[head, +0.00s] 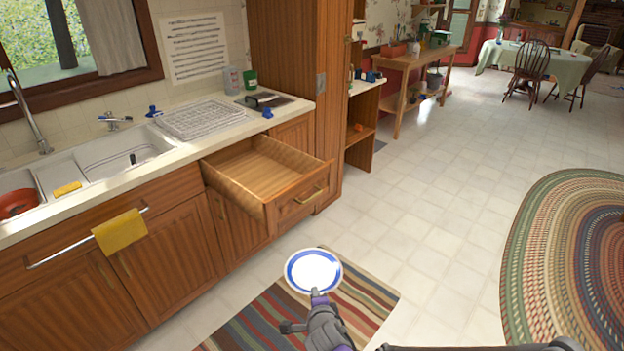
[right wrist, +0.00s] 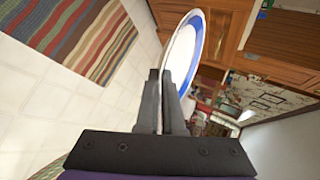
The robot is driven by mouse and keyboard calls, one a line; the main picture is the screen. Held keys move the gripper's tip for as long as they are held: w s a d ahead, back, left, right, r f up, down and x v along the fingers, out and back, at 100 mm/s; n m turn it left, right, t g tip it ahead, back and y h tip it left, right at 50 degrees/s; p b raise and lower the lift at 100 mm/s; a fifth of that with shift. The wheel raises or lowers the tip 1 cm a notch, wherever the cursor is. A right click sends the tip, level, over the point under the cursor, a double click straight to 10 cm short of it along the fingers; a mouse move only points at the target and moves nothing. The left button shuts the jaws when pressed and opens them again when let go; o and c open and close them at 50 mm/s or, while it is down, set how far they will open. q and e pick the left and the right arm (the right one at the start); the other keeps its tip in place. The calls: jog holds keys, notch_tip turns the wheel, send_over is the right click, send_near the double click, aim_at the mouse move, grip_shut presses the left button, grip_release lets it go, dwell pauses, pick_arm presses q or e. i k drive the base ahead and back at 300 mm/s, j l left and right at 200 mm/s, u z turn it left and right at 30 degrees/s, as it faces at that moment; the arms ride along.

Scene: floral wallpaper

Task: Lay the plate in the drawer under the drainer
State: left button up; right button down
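A white plate with a blue rim (head: 313,270) is held by my right gripper (head: 318,295) in front of the open drawer, above the striped rug. In the right wrist view, the plate (right wrist: 184,50) stands out past the two fingers of my right gripper (right wrist: 166,100), which are shut on its edge. The wooden drawer (head: 262,170) is pulled out under the counter and looks empty. The white drainer (head: 201,117) sits on the counter above it, behind the drawer. My left gripper is not in view.
The counter holds a sink (head: 125,152), a yellow sponge (head: 68,189) and a red bowl (head: 18,203). A yellow cloth (head: 120,232) hangs on the bar left of the drawer. A tall wooden cabinet (head: 290,75) stands right of the counter. The tiled floor to the right is open.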

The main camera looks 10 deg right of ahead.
aim_at(271, 188)
jog(key=j+z, duration=0.1)
jog(key=z, duration=0.25)
jog(key=i+j+z, duration=0.1)
jog(key=z, duration=0.2)
jog(key=j+z, duration=0.15)
jog(key=z, duration=0.2)
jog(key=i+j, duration=0.1)
jog(key=j, duration=0.85)
